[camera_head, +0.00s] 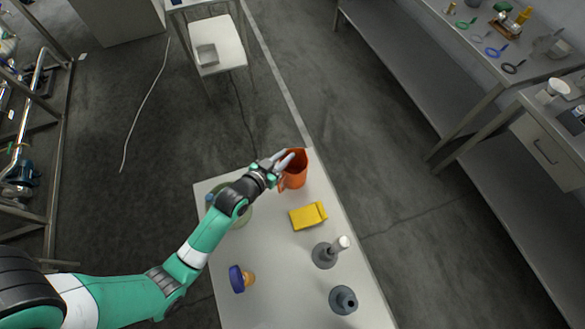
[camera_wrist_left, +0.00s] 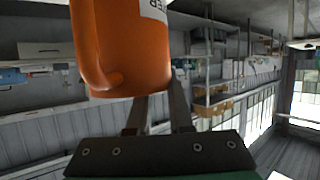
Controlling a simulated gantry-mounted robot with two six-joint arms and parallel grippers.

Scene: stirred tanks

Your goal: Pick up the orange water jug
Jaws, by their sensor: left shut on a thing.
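The orange water jug (camera_head: 296,174) is at the far end of the white table in the head view. It fills the upper left of the left wrist view (camera_wrist_left: 130,50), with its handle at the left and a white label in part at the top. My left gripper (camera_head: 284,160) reaches the jug's upper part from the left and is shut on it. In the wrist view the fingers (camera_wrist_left: 157,112) run up to the jug, and their tips are hidden by it. I cannot tell whether the jug touches the table. My right gripper is not in view.
A round greenish vessel (camera_head: 240,212) is partly behind my arm. Benches stand at the right.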

